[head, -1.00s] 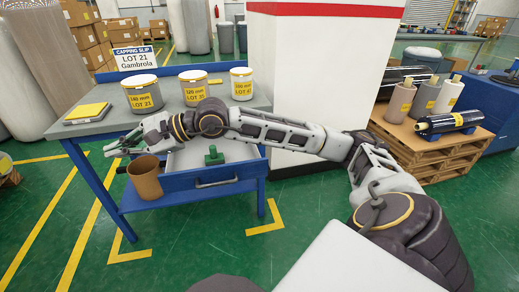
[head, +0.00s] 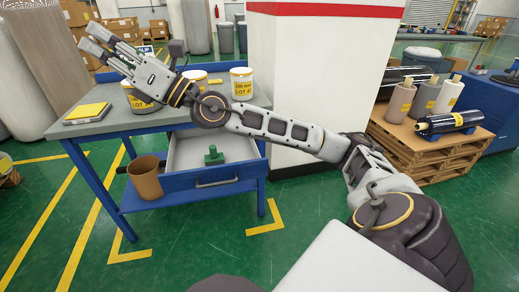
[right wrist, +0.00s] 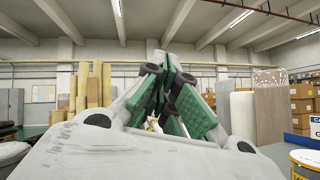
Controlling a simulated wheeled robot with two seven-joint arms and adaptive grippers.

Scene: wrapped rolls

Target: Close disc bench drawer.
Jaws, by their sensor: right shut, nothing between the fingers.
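The disc bench (head: 100,123) is a grey-topped table with blue legs, at left in the head view. Its drawer (head: 200,185) is open, pulled out toward me, with a blue front and a grey handle (head: 217,184). A green object (head: 213,155) lies inside the drawer. My right gripper (head: 92,38) is raised above the bench top, left of and well above the drawer, touching nothing I can see. Its fingers are shut and empty. They also show in the right wrist view (right wrist: 170,62), pointing toward the ceiling. My left gripper is not in view.
Labelled tubs (head: 241,84) stand on the bench, partly behind my right arm, with a yellow-topped block (head: 87,112) at left. A brown cup (head: 145,180) is just left of the drawer front. A white pillar (head: 320,90) stands right of the bench. Green floor in front is clear.

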